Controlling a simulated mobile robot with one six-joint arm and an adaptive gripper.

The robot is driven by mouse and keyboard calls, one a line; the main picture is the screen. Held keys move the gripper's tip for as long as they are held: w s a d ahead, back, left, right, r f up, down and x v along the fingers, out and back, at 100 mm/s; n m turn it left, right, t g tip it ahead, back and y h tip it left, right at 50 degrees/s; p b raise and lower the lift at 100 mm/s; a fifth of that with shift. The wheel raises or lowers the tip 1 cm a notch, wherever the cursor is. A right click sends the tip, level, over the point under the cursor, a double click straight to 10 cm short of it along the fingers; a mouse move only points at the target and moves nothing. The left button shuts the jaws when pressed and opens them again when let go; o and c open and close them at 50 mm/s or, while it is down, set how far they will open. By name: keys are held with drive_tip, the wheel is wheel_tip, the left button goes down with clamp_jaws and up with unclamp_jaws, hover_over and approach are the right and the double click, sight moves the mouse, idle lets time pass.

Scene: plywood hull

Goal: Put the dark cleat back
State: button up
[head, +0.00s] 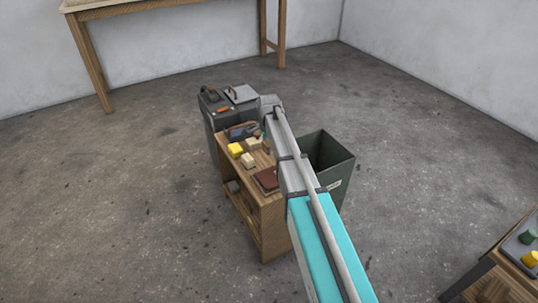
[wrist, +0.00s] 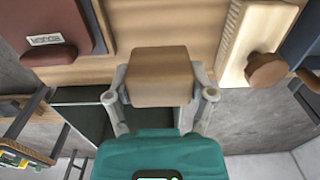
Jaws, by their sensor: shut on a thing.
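In the wrist view my gripper (wrist: 160,88) has a finger on each side of a plain brown block (wrist: 160,77) and is shut on it. The block may be the dark cleat; no other dark cleat is clear to me. It shows over the edge of a wooden top (wrist: 160,25); I cannot tell whether it touches that top. In the head view my arm reaches over the right side of the small wooden shelf unit (head: 268,222), and the gripper's fingers and the block are hidden.
A dark red case (wrist: 62,28) and a cream piece with a brown knob (wrist: 245,40) flank the block. Yellow (head: 235,149) and cream (head: 248,160) blocks sit on the unit. A green bin (head: 337,155) stands right of it, a grey cabinet (head: 209,125) behind.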

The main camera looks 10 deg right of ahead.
sight(268, 158)
idle(0.3)
drive_tip(key=shift+w+f+b, duration=0.45)
drive_tip(key=shift+f+b, duration=0.15)
wheel_tip(268, 158, down, 3)
drive_tip(key=b, duration=0.3)
drive_tip(key=shift+r, duration=0.1)
drive_tip(key=o, duration=1)
drive_tip(key=shift+c, duration=0.2)
wheel_tip(268, 158, up, 12)
drive_tip(key=p, duration=1.2)
